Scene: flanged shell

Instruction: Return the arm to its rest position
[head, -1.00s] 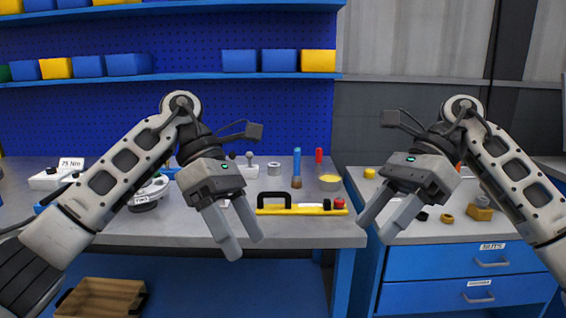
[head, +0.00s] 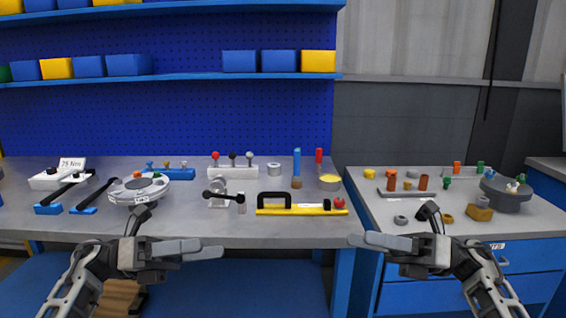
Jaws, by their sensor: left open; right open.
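My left gripper (head: 203,260) is low in front of the grey workbench (head: 290,230), below its front edge, with its fingers pointing right. My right gripper (head: 370,245) is low in front of the gap between the bench and the blue drawer cabinet, with its fingers pointing left. Both are open and hold nothing visible. Both arms are folded low at the bottom of the head view. A round grey flanged part (head: 139,188) lies on the left of the workbench.
A yellow level-like tool (head: 300,210) lies near the bench's front edge. A dark round part (head: 507,193) stands on the cabinet top (head: 440,222) among several small fittings. Blue shelves with bins (head: 128,65) hang behind. A brown box (head: 115,298) sits below the bench.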

